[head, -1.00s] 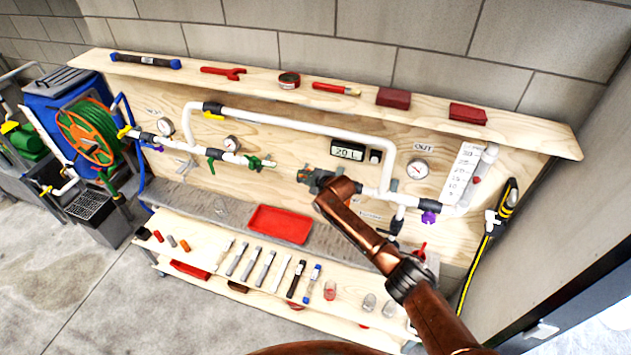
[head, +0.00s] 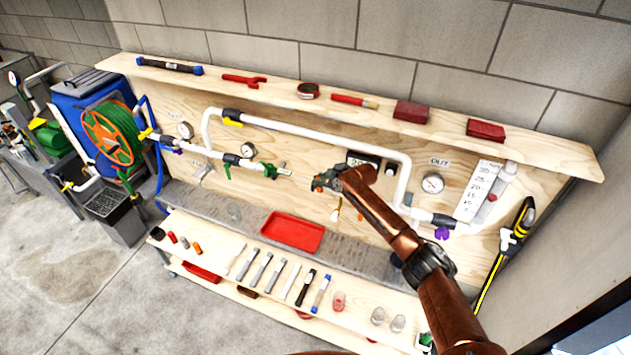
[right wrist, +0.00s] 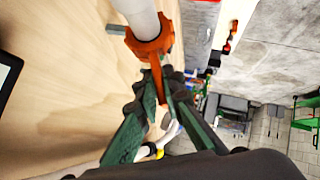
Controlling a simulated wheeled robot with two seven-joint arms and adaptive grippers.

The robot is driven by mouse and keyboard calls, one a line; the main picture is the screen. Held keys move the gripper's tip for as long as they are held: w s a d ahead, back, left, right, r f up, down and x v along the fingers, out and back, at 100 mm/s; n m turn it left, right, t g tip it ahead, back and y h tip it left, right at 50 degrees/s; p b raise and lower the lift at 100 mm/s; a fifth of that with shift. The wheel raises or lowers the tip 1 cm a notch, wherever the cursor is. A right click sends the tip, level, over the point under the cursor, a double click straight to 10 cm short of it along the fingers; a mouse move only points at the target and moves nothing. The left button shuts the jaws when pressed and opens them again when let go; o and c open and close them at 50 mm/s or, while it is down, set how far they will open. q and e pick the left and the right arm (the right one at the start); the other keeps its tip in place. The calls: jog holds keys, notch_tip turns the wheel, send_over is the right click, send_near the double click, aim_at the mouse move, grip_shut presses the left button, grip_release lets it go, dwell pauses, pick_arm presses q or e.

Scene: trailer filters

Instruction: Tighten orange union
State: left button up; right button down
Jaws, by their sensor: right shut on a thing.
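The orange union (right wrist: 150,45) sits around the end of a white pipe (right wrist: 139,14) in the right wrist view, with an orange tab pointing down from it. My right gripper (right wrist: 165,85) has its green fingers closed around this tab. In the head view my right gripper (head: 326,183) is in front of the wall panel, in the gap right of the green valve (head: 268,170). Only a small bit of orange shows at its tips there; the arm and gripper hide the rest. My left gripper is not in view.
The wooden panel carries white pipes, gauges (head: 432,183) and a partly hidden display (head: 362,160). A shelf (head: 320,100) with tools runs above. A red tray (head: 292,232) and a lower shelf with filters (head: 262,268) lie below. A hose reel (head: 112,138) stands left.

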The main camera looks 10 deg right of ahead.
jog(key=shift+w+r, duration=0.1)
jog(key=shift+r, duration=0.2)
jog(key=c, duration=2.3)
grip_release()
jog(key=shift+w+a, duration=0.1)
jog(key=shift+o, duration=1.1)
jog(key=shift+f, duration=0.2)
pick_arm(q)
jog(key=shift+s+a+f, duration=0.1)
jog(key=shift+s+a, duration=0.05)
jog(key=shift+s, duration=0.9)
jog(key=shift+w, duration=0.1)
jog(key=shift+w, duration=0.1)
pick_arm(e)
jog(key=v, duration=1.2)
